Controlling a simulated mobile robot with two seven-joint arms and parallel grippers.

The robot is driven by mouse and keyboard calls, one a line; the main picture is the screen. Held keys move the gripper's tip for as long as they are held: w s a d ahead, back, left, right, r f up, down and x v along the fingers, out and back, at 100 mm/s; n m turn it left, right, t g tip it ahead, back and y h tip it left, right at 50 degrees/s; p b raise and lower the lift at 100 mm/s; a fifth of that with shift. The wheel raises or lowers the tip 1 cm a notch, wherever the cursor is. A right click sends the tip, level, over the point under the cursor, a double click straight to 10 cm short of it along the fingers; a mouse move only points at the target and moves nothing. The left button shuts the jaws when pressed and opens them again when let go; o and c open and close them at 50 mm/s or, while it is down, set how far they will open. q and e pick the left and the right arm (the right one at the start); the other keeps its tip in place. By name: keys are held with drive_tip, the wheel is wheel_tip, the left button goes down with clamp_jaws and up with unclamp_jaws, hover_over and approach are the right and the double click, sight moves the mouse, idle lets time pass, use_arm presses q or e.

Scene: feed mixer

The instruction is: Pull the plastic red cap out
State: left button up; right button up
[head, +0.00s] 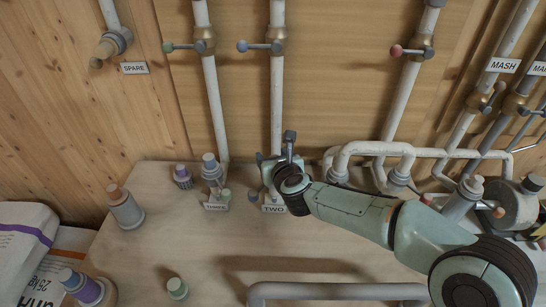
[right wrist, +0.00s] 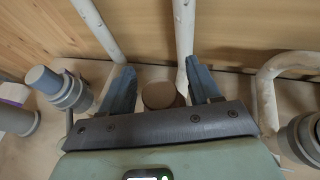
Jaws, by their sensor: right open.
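My right gripper (head: 272,160) reaches in from the right and is over the fitting labelled TWO on the pale bench. In the right wrist view its two blue-grey fingers (right wrist: 162,88) stand apart. A dull brownish-red round cap (right wrist: 158,95) shows between them, with a gap on each side. I cannot tell how far down the fingers reach beside it. In the head view the gripper hides this cap. My left gripper is not in view.
The TWO label (head: 274,209) and THREE label (head: 215,206) are on the bench. A grey-capped fitting (head: 212,167) stands left of the gripper. White pipes (head: 277,100) rise behind it; a bent white pipe (head: 375,149) is to the right.

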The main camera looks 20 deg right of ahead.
clamp_jaws()
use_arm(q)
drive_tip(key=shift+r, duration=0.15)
use_arm(e)
drive_tip(key=shift+r, duration=0.15)
use_arm(q)
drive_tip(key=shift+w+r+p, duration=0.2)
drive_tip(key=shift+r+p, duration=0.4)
drive_tip(key=shift+p, duration=0.15)
use_arm(e)
drive_tip(key=shift+r, duration=0.8)
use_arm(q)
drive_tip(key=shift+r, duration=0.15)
use_arm(e)
drive_tip(key=shift+r, duration=0.15)
drive_tip(key=shift+r+p, duration=2)
drive_tip(key=shift+r, duration=0.45)
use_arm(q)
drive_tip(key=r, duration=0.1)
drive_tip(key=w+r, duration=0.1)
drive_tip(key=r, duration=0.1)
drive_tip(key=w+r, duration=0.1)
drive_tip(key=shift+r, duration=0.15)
